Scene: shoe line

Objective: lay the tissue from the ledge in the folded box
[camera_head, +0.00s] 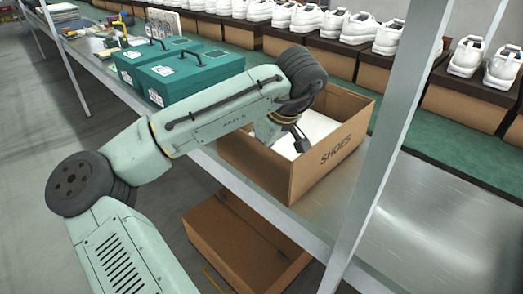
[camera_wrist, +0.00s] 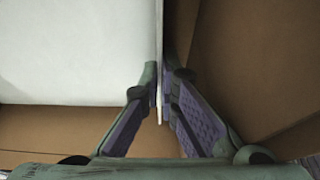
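The folded box (camera_head: 318,166) is an open brown carton marked "SHOES" on the metal ledge. The white tissue (camera_head: 318,126) shows inside it, partly hidden by my gripper (camera_head: 298,145), which reaches down into the box. In the wrist view, a broad white face (camera_wrist: 75,50) fills the upper left, with brown cardboard below and to the right. A thin pale sheet edge, seemingly the tissue (camera_wrist: 160,50), stands upright between my fingertips (camera_wrist: 164,80). The fingers converge on it from both sides. The tissue's full outline is hidden.
Two green cases (camera_head: 190,72) stand left of the box. Several white shoes (camera_head: 358,28) on brown boxes line the green belt behind. A grey post (camera_head: 385,130) rises right of the box. The metal surface at right is clear.

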